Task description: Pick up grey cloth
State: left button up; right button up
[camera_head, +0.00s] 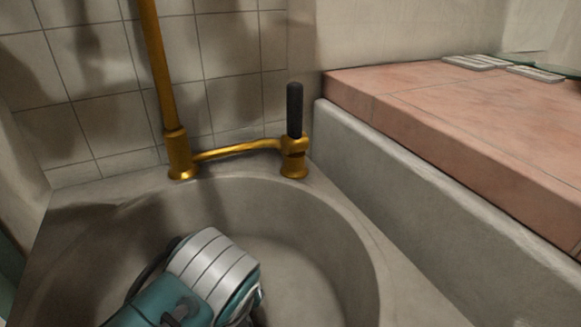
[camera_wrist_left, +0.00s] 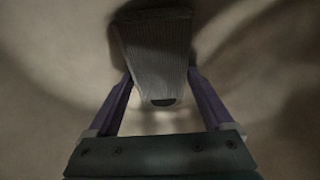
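A grey, finely ribbed piece (camera_wrist_left: 155,45), which looks like the grey cloth, lies between the two purple fingers of my left gripper (camera_wrist_left: 160,74) in the left wrist view. Its near end is narrower and has a dark rounded spot. The fingertips meet its two side edges in the picture; whether they press on it I cannot tell. In the head view my left arm reaches down into a stone basin (camera_head: 365,255) and hides its gripper and the cloth. My right gripper is not in view.
A brass pipe and tap (camera_head: 235,150) with a black upright handle (camera_head: 295,110) stand at the basin's back rim. A stone wall with a pink tiled ledge (camera_head: 470,115) runs along the right. Grey slabs (camera_head: 475,62) lie on the ledge. The basin's right half is clear.

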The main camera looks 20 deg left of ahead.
pick_arm(q)
jog(key=c, duration=0.8)
jog(key=shift+o, duration=0.2)
jog(key=shift+r, duration=0.15)
jog(key=shift+r, duration=0.2)
notch_tip(320, 180, up, 20)
jog(key=p, duration=2.1)
jog(key=shift+f, duration=0.1)
